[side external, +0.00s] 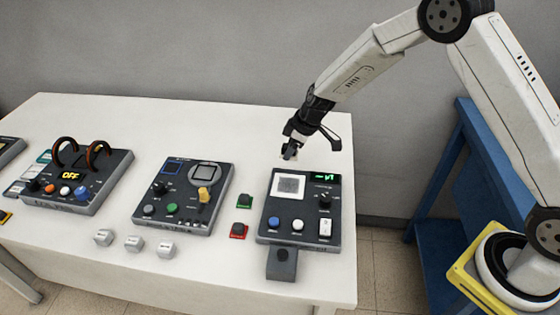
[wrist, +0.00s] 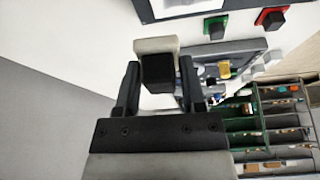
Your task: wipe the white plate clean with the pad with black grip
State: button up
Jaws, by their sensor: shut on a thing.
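The white plate (side external: 289,186) is a square set in the upper left of the right-hand dark panel, with a greyish area inside its pale border. Part of it shows at the top edge of the wrist view (wrist: 176,4). My gripper (side external: 290,150) is above the table's back edge, behind and above the plate and apart from it. In the wrist view my gripper's fingers (wrist: 158,85) are shut on the black grip (wrist: 158,72) of the pad. The pale pad (wrist: 156,45) sticks out beyond the fingertips. Its wiping face is hidden.
The right-hand panel (side external: 302,230) also carries a knob, buttons and a small green display. Left of it are green-based (side external: 244,201) and red-based (side external: 238,231) black blocks. Another panel (side external: 185,196) stands further left, with several white cubes (side external: 134,243) in front. Clear table lies behind the panels.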

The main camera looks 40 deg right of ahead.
aim_at(289, 177)
jog(key=shift+f, duration=3.8)
jog(key=shift+s+a+f, duration=0.1)
jog(key=shift+s+a, duration=0.4)
jog(key=shift+a, duration=0.1)
grip_shut()
jog(key=shift+s+a, duration=2)
jog(key=shift+s, duration=0.05)
jog(key=shift+w+d, duration=2.55)
jog(key=shift+d, duration=0.15)
jog(key=shift+s+a, duration=0.45)
jog(key=shift+s, duration=0.4)
jog(key=shift+s+a, duration=1.95)
jog(key=shift+w+d, duration=2.3)
jog(key=shift+d, duration=0.1)
jog(key=shift+w+d+r, duration=0.1)
jog(key=shift+r, duration=0.5)
jog(key=shift+w+d+r, duration=0.1)
jog(key=shift+r, duration=3.35)
